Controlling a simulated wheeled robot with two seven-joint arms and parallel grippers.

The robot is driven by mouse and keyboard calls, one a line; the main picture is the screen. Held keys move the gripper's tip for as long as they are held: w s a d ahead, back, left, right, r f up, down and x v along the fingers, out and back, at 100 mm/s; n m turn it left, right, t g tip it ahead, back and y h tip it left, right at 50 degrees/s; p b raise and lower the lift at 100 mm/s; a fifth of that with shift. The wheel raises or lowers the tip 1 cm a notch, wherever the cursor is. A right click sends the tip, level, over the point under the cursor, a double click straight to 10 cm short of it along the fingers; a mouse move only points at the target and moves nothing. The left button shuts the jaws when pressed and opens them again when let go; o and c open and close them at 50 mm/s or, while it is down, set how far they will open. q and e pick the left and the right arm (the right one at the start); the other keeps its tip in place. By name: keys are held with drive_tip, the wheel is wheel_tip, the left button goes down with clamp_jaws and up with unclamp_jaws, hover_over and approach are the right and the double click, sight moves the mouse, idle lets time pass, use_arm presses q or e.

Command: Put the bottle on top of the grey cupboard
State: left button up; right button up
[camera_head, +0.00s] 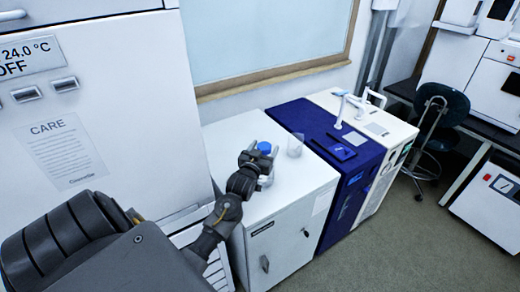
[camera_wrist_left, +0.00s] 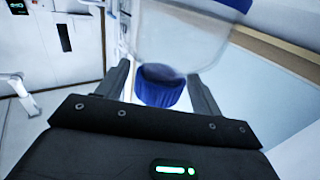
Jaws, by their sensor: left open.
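The bottle, with a blue cap (camera_head: 265,147), appears to stand upright on the white top of the grey cupboard (camera_head: 285,240), near its middle. My left gripper (camera_head: 266,172) is at the bottle, open, with its dark fingers partly hiding the bottle's body. In the left wrist view a translucent body (camera_wrist_left: 180,40) and a blue cap (camera_wrist_left: 158,92) show between and beyond the two spread fingers. Whether a finger touches the bottle I cannot tell. My right gripper is not in view.
A clear beaker (camera_head: 295,145) stands just right of the bottle on the cupboard top. A blue-topped unit (camera_head: 318,132) and a white unit with tubing adjoin on the right. A tall white appliance (camera_head: 100,110) rises on the left. The cupboard's front top area is clear.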

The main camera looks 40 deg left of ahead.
use_arm(q)
drive_tip(key=b+v, duration=0.2)
drive_tip(key=v, duration=1)
drive_tip(key=shift+b, duration=0.4)
drive_tip(key=shift+w, duration=0.1)
